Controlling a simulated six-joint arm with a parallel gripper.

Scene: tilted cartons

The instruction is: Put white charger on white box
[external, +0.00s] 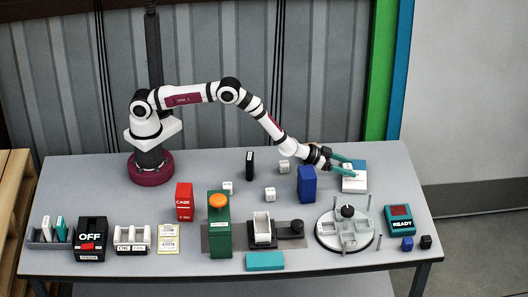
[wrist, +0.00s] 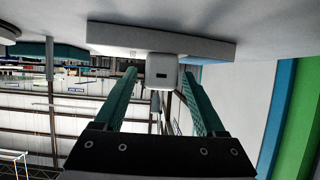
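The white charger (wrist: 163,72), a small white block with a dark slot, sits against the flat face of the white box (wrist: 110,34) in the wrist view. My gripper (wrist: 160,72) has its two green fingers on either side of the charger, with a visible gap at each side, so it looks open. The charger is hard to make out there among the fingers.
A tall blue box (external: 307,185) stands just left of my gripper. Several white cubes, such as this one (external: 284,167), lie further left. A round fixture (external: 330,243) with upright posts and a READY device (external: 400,219) are in front.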

